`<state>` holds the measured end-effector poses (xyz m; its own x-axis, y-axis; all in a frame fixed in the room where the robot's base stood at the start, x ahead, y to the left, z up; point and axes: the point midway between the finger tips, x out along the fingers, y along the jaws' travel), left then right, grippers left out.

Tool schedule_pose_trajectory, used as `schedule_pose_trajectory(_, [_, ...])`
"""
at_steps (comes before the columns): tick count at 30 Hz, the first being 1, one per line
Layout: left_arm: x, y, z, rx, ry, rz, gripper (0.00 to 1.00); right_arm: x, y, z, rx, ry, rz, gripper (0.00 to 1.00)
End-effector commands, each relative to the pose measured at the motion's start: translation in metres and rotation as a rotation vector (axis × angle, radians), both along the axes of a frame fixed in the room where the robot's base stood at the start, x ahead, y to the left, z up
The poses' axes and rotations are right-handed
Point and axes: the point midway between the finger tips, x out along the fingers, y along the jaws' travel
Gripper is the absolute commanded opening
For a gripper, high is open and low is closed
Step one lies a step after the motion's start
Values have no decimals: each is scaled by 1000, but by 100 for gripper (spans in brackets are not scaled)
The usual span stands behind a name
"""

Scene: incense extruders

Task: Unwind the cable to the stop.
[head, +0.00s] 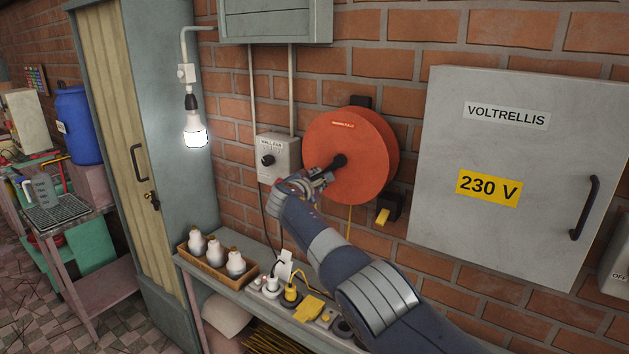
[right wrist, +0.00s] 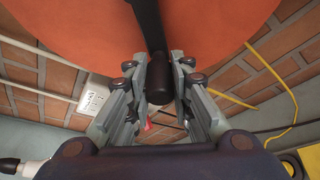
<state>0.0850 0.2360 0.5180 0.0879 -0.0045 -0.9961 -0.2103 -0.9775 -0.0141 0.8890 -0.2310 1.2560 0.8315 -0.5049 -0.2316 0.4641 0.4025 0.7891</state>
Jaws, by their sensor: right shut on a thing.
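An orange cable reel (head: 335,132) is mounted on the brick wall, with a dark crank handle (head: 339,161) on its face. The arm from the lower right ends in my right gripper (head: 324,179), at the crank. In the right wrist view the black handle grip (right wrist: 158,82) lies between the two fingers (right wrist: 159,95), which are shut on it. A yellow cable (head: 349,222) hangs below the reel; yellow cable (right wrist: 268,68) also shows at the right of the wrist view. A yellow piece (head: 383,216) sits by a dark bracket under the reel. My left gripper is out of view.
A grey 230 V cabinet (head: 500,150) is right of the reel, a grey switch box (head: 279,157) left of it. A lit bulb (head: 195,132) hangs near the locker. The bench below holds a tray (head: 214,273) of bulbs, sockets and a yellow plug (head: 291,293).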

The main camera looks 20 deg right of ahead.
Motion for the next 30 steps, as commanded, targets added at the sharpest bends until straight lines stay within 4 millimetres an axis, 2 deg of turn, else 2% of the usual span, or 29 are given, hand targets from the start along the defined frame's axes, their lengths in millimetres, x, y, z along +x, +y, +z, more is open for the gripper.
schedule_pose_trajectory(4, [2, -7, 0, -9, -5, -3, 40, 0, -2, 1, -4, 1, -3, 0])
schedule_pose_trajectory(11, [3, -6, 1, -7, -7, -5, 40, 0, -2, 1, -4, -1, -3, 0])
schedule_pose_trajectory(12, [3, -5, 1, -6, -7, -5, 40, 0, -2, 1, -4, -1, -3, 29])
schedule_pose_trajectory(14, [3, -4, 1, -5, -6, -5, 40, 0, -2, 1, -3, 0, -2, 41])
schedule_pose_trajectory(24, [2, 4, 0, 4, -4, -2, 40, 0, 0, 1, -1, 0, 1, 41])
schedule_pose_trajectory(30, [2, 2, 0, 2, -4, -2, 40, -2, 4, 1, -2, -1, 3, 41])
